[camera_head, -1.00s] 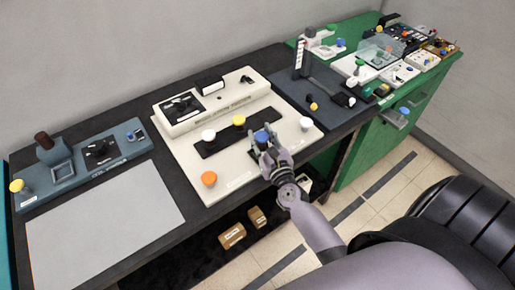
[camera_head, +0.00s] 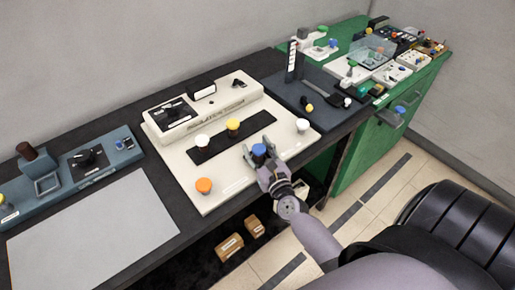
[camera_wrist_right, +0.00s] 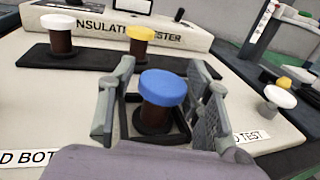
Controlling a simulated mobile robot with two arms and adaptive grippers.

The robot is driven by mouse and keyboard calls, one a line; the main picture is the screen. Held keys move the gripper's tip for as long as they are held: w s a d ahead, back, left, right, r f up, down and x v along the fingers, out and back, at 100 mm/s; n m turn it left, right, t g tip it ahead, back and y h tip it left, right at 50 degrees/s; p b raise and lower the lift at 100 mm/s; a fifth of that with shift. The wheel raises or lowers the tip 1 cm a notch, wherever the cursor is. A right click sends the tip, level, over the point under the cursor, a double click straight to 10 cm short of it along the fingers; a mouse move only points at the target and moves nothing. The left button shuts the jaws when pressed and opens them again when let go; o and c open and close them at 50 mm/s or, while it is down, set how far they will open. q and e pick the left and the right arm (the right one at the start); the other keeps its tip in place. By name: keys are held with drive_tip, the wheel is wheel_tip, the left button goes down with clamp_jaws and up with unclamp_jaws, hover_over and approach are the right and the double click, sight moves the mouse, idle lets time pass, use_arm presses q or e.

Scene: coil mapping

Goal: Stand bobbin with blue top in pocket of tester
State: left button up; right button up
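The bobbin with the blue top (camera_head: 259,150) stands upright on the cream insulation tester (camera_head: 222,190), near its front edge. In the right wrist view the blue-topped bobbin (camera_wrist_right: 162,90) has a dark brown body, and its base is inside a black square frame, the pocket (camera_wrist_right: 126,122). My right gripper (camera_head: 262,158) is open around it. In the wrist view its fingers (camera_wrist_right: 160,100) stand on either side of the bobbin with gaps visible. My left gripper is not in view.
A white-topped bobbin (camera_head: 202,140) and a yellow-topped bobbin (camera_head: 233,125) stand on a dark strip behind. An orange-topped one (camera_head: 204,186) is at the left, another white-topped one (camera_head: 302,125) at the right. A grey mat (camera_head: 95,230) lies clear at the left.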

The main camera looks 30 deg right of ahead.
drive_tip(key=shift+o, duration=0.6)
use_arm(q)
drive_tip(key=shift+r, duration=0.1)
use_arm(e)
drive_tip(key=shift+r, duration=0.15)
drive_tip(key=shift+s, duration=0.2)
use_arm(q)
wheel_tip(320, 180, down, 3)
drive_tip(key=b, duration=0.3)
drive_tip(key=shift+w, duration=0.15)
use_arm(e)
drive_tip(key=s+a, duration=0.2)
drive_tip(key=s, duration=0.9)
drive_tip(key=shift+s, duration=0.25)
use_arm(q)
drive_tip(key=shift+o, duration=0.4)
